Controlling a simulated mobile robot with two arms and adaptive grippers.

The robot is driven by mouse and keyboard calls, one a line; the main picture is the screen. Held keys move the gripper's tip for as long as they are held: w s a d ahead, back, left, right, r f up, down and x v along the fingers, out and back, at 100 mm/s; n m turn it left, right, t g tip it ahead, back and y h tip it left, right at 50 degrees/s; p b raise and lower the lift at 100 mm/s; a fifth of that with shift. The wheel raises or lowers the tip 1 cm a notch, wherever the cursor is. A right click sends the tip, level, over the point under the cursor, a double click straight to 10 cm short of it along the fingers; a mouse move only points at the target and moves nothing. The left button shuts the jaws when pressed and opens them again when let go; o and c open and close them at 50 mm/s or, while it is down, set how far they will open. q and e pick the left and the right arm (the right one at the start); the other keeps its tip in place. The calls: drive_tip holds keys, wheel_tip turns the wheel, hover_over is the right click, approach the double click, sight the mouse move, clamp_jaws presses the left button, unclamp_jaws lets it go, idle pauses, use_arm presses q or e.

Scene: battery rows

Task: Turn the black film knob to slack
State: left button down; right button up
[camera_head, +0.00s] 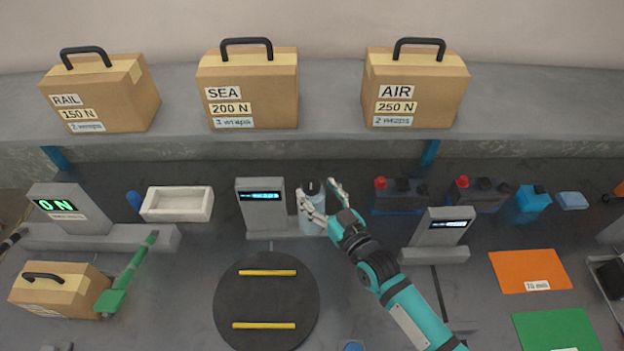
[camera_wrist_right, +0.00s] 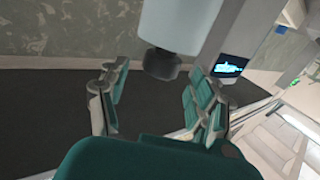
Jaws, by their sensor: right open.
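The black film knob (camera_head: 312,187) sits on top of a pale film roll (camera_head: 312,224) beside a grey post with a blue-lit display (camera_head: 262,198). In the right wrist view the black knob (camera_wrist_right: 161,64) shows at the end of the pale roll (camera_wrist_right: 178,25). My right gripper (camera_head: 325,190) is open, with one finger on each side of the knob in the head view. In the wrist view its fingers (camera_wrist_right: 158,92) stand apart and I see no clear contact with the knob.
A black turntable (camera_head: 267,318) with yellow strips lies in front. A white tray (camera_head: 178,204) is left of the post, and dark batteries with red caps (camera_head: 400,195) are on the right. Three cartons, one marked SEA (camera_head: 270,95), stand on the shelf behind.

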sight(317, 190)
drive_tip(key=shift+x, duration=1.7)
drive_tip(key=shift+c, duration=1.1)
drive_tip(key=c, duration=1)
drive_tip(key=shift+n+g+y+b, duration=0.3)
drive_tip(key=shift+n+y+b, duration=0.15)
drive_tip(key=shift+b, duration=0.2)
drive_tip(key=shift+y, duration=0.25)
